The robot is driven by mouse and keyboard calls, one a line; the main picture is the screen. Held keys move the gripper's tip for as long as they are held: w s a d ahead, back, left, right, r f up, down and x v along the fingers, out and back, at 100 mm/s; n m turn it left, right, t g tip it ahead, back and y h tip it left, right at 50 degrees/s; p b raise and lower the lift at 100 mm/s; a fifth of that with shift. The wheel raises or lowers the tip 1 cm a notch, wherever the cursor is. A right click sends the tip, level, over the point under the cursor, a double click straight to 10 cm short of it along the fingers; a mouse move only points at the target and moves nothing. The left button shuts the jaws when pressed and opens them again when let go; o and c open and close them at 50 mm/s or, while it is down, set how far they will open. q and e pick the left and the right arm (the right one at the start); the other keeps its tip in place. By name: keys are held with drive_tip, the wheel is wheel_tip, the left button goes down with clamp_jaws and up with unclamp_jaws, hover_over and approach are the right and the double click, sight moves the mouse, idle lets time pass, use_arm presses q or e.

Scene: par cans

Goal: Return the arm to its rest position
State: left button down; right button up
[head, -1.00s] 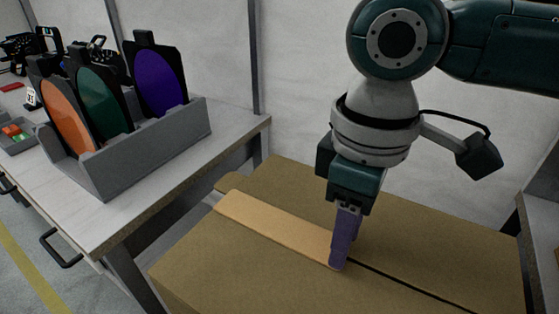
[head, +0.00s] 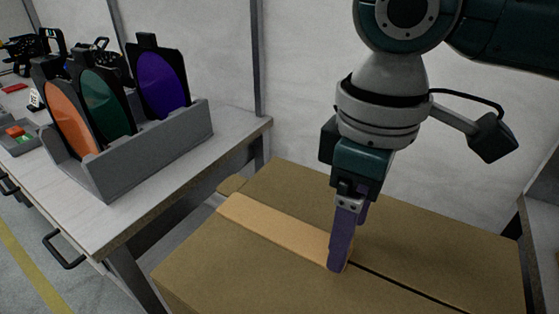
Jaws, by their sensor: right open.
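My right gripper (head: 345,262) points down in the head view, its purple fingers just over or touching the top of a cardboard box. The fingers overlap in this view, one behind the other, and nothing shows between them. The cardboard box (head: 430,228) has a strip of tan tape (head: 275,230) and a dark seam across its top. My right arm comes in from the upper right. My left gripper is not in the picture.
A workbench (head: 225,140) at the left carries a grey rack (head: 150,155) with orange, green and purple discs in black frames. A small grey tray (head: 20,146) holds coloured pieces. A grey wall stands behind. Another surface edge shows at the far right.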

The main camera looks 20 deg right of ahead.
wheel_tip(320, 180, up, 8)
drive_tip(key=p, duration=0.1)
drive_tip(key=s+a+t+y+p, duration=0.25)
drive_tip(key=s+a+p, duration=0.35)
drive_tip(key=a, duration=0.3)
drive_tip(key=s+d+m+t+h+p, duration=0.1)
drive_tip(key=s+d+m+h+p, duration=0.15)
drive_tip(key=s+d+m, duration=0.5)
drive_tip(key=d+r+n+p, duration=0.2)
drive_tip(key=d+r+p, duration=0.1)
drive_tip(key=r+p, duration=3.4)
drive_tip(key=shift+r+p, duration=0.3)
drive_tip(key=shift+p, duration=0.4)
drive_tip(key=shift+f, duration=0.1)
drive_tip(key=shift+s+d, duration=0.1)
